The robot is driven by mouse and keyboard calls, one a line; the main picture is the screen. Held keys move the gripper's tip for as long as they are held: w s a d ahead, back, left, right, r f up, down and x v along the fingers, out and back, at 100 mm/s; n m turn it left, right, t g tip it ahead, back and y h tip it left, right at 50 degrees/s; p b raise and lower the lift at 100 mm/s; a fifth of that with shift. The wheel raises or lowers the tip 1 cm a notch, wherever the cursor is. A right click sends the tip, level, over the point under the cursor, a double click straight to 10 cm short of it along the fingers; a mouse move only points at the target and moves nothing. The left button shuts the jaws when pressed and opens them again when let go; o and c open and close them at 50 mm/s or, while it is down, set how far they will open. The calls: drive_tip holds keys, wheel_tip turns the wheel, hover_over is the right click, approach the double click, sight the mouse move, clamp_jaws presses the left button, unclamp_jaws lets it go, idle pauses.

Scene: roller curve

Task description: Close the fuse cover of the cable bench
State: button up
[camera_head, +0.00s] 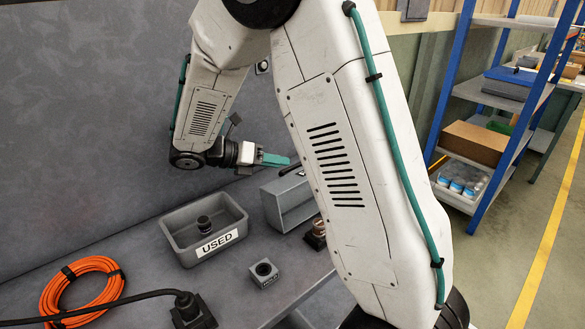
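A grey box-like housing (286,203) stands on the cable bench (238,300), partly hidden behind my arm. A dark handle-like bar shows at its top edge (290,168). I take this housing to be where the fuse cover is, but my arm hides its right part, and I cannot tell how far the cover stands open. My gripper (275,159), with teal fingers, is just above and behind the housing's upper left edge, pointing right. Its fingers look close together from this side, and I cannot tell whether they are open or shut, or touching the housing.
A grey bin (178,243) marked USED holds a black round part (204,224). A small grey socket block (264,273), a dark-based part (315,235), a coiled orange cable (80,290) and a black plug (191,311) lie on the bench. Blue-framed shelving (500,95) stands right.

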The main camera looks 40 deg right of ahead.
sight(293, 167)
drive_tip(key=w+f+n+h, duration=0.1)
drive_tip(key=w+f+n, duration=0.1)
drive_tip(key=w+f, duration=0.1)
drive_tip(key=shift+w+n+t+h, duration=0.1)
drive_tip(key=shift+n+t+h, duration=0.2)
drive_tip(key=shift+n, duration=0.1)
drive_tip(key=shift+d+f, duration=0.1)
drive_tip(key=shift+f, duration=0.1)
drive_tip(key=x, duration=0.7)
drive_tip(key=shift+d+f, duration=0.15)
drive_tip(key=shift+d, duration=0.15)
clamp_jaws()
